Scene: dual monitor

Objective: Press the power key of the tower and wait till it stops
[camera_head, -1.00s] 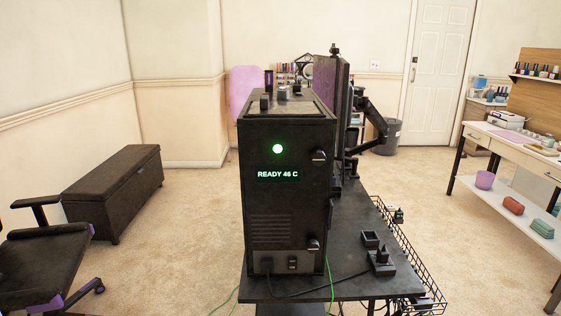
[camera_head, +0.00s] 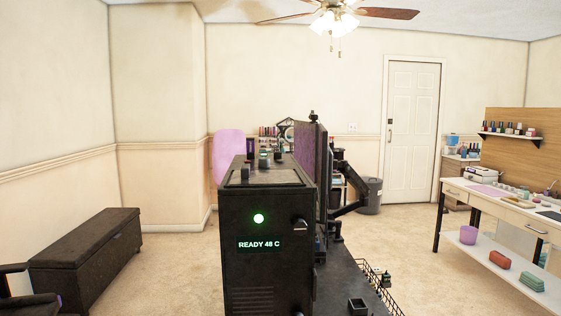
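The black tower (camera_head: 267,214) stands on the near end of a dark desk (camera_head: 345,277), with its panel facing me. A dark knob or latch (camera_head: 300,225) sits at the panel's upper right. Vent slots show lower down, cut by the bottom edge of the picture. Which part is the power key I cannot tell for sure. My gripper is not in view.
Monitors (camera_head: 311,180) on an arm stand behind the tower. A wire rack (camera_head: 378,290) hangs along the desk's right side. A dark bench (camera_head: 85,258) is at left, a chair (camera_head: 25,290) at the near left corner. A white table (camera_head: 505,210) is at right. Carpet is clear between.

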